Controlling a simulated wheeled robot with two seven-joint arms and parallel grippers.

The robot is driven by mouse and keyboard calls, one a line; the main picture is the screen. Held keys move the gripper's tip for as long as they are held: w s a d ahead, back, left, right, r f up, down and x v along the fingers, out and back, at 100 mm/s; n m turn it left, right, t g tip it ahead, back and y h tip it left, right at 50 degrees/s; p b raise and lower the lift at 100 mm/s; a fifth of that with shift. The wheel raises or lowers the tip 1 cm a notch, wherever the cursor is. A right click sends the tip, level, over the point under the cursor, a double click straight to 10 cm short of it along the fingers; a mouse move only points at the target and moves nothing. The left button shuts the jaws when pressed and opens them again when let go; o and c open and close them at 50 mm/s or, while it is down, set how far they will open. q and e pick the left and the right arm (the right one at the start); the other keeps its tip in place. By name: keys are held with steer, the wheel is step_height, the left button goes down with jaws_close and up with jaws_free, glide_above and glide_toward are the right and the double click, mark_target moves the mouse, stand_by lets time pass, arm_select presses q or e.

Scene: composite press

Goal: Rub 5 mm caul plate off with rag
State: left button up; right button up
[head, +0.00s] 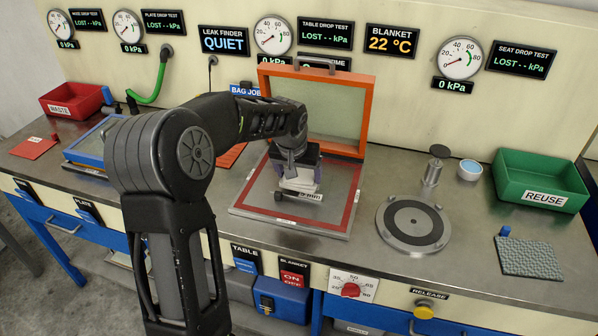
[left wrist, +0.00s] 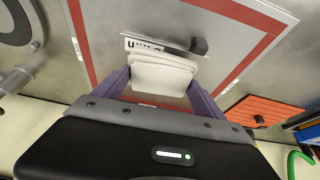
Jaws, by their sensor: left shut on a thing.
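My left gripper (head: 298,180) is shut on a folded white rag (head: 299,186). The rag also shows between the purple fingers in the left wrist view (left wrist: 162,74). The 5 mm caul plate (head: 311,196) lies inside the red-bordered table panel, with its label and a dark knob at its near edge. In the left wrist view the label (left wrist: 140,44) and the knob (left wrist: 200,46) stick out beyond the rag. The rag is over or against the plate and hides much of it; whether they touch I cannot tell. My right gripper is out of view.
An orange-framed lid (head: 368,100) stands open behind the panel (head: 335,222). To the right are a round grey plate (head: 413,245), a metal cylinder, a green REUSE bin (head: 542,180) and a grey textured pad (head: 530,259). A red WASTE bin (head: 75,100) is far left.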

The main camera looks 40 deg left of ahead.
mark_target(301, 171)
arm_select(q)
steer(key=shift+f, duration=0.6)
steer(key=shift+f+b, duration=0.6)
steer(key=shift+b, duration=0.15)
stand_by(0.4)
steer(key=shift+w+a+r+p, duration=0.1)
steer(key=shift+w+a+p, duration=0.15)
steer(key=shift+w, duration=0.2)
steer(key=shift+w+a+r+p, duration=0.1)
steer(key=shift+w+p, duration=0.15)
steer(key=shift+w, duration=0.15)
steer(key=shift+w+a+f, duration=0.1)
steer(key=shift+w, duration=0.2)
steer(key=shift+w, duration=0.1)
steer(key=shift+w+a+f+p, duration=0.1)
steer(key=shift+w+a+p, duration=0.15)
steer(key=shift+w, duration=0.3)
steer(key=shift+w+a+p, duration=0.15)
steer(key=shift+w+p, duration=0.05)
steer(key=shift+w, duration=0.3)
steer(key=shift+w, duration=0.1)
